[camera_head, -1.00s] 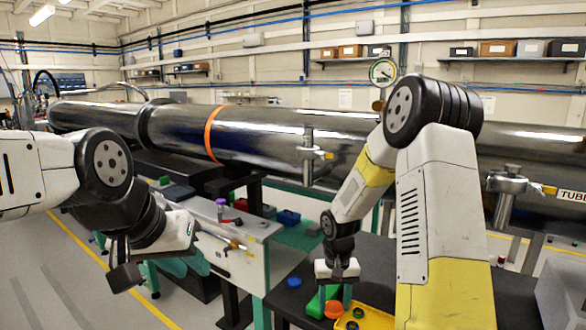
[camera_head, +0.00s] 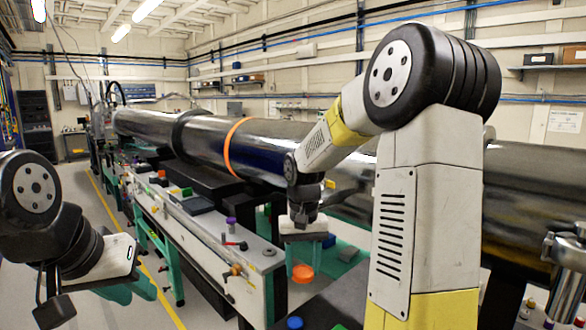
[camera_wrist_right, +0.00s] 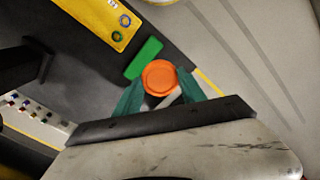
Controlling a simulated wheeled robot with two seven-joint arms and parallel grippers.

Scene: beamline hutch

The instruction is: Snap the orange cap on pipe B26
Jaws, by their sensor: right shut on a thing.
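The orange cap (camera_head: 302,273) hangs below my right gripper (camera_head: 302,262), over the dark table edge area. In the right wrist view the round orange cap (camera_wrist_right: 160,77) sits between the green fingertips of my right gripper (camera_wrist_right: 160,88), which is shut on it.
A pale bench (camera_head: 205,230) with small fittings, including a purple-topped one (camera_head: 231,226), runs along the left. A large steel tube (camera_head: 270,145) with an orange band lies behind. A blue cap (camera_head: 295,322) is on the dark table. The wrist view shows a yellow tray (camera_wrist_right: 92,12) and green block (camera_wrist_right: 146,58).

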